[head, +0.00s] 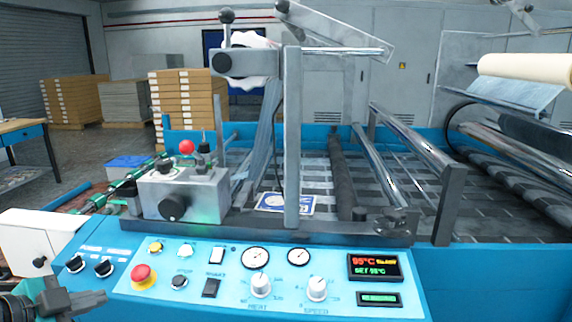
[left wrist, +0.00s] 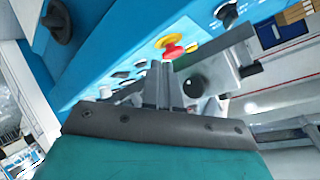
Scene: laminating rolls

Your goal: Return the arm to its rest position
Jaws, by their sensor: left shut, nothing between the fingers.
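My left gripper (head: 92,299) is at the lower left of the head view, in front of the left end of the blue control panel (head: 225,305). It is shut and empty. In the left wrist view the closed fingers (left wrist: 164,75) point toward the panel, with the red emergency button (left wrist: 172,46) beyond their tips. The same red button (head: 143,276) shows in the head view to the right of the gripper. My right gripper is not in view.
The panel carries a white heat knob (head: 260,285), a speed knob (head: 317,288), gauges and a red-lit display (head: 374,267). Behind it stand a grey box with a red-topped lever (head: 186,147) and metal rollers (head: 380,165). A white box (head: 28,243) is at the left.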

